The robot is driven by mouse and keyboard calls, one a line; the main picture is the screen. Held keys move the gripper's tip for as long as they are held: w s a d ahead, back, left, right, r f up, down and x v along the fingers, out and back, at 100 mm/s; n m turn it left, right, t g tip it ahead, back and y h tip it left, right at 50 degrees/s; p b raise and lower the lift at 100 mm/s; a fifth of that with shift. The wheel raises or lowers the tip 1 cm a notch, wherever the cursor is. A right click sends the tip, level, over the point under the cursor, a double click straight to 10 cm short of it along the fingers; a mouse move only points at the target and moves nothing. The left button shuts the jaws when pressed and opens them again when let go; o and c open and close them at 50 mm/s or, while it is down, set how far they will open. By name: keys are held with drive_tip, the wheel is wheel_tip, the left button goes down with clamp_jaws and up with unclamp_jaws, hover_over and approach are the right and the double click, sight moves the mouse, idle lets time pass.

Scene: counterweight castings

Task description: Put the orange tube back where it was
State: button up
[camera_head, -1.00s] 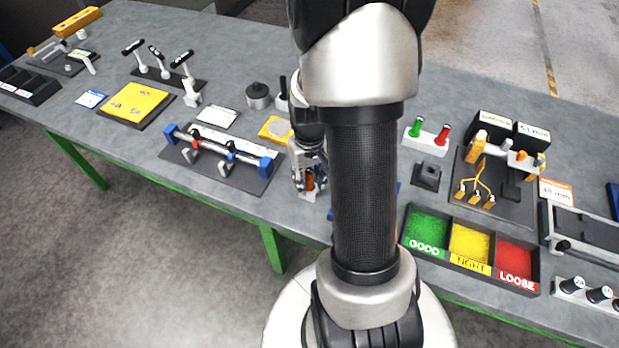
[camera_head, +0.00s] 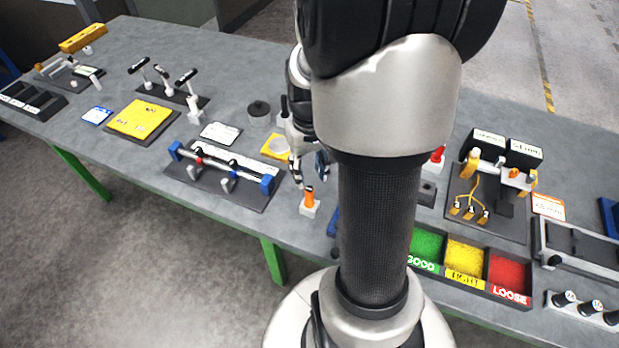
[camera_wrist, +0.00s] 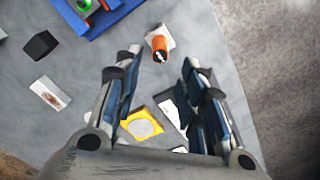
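The orange tube (camera_head: 309,196) stands upright in a small white block (camera_head: 309,210) near the front edge of the table. My gripper (camera_head: 309,172) is just above and behind it, with its fingers spread and nothing between them. In the wrist view the orange tube (camera_wrist: 159,43) shows end-on on its white block (camera_wrist: 164,33), beyond the tips of the open fingers (camera_wrist: 158,64). The tube and the fingers look apart. My arm hides part of the table to the right of the tube.
Left of the tube is a dark plate (camera_head: 180,176) carrying a bar with blue ends. A yellow pad (camera_head: 272,149) lies behind my gripper. A sorting tray (camera_head: 428,268) with green, yellow and red compartments is to the right, partly behind my arm.

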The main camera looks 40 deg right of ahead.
drive_tip(key=shift+r, duration=0.5)
drive_tip(key=s+a+r+n+t, duration=0.2)
drive_tip(key=a+r, duration=0.9)
drive_tip(key=a, duration=0.1)
drive_tip(key=s+a+r+n+t, duration=0.2)
drive_tip(key=s+a+r, duration=0.2)
drive_tip(key=s+a, duration=0.3)
drive_tip(key=shift+s+a+n+t, duration=0.15)
drive_tip(key=shift+a+n+t, duration=0.15)
drive_tip(key=shift+a, duration=0.35)
drive_tip(key=shift+r, duration=0.1)
wheel_tip(320, 180, down, 2)
drive_tip(key=shift+f+b, duration=0.1)
drive_tip(key=shift+b, duration=0.9)
drive_tip(key=shift+c, duration=0.2)
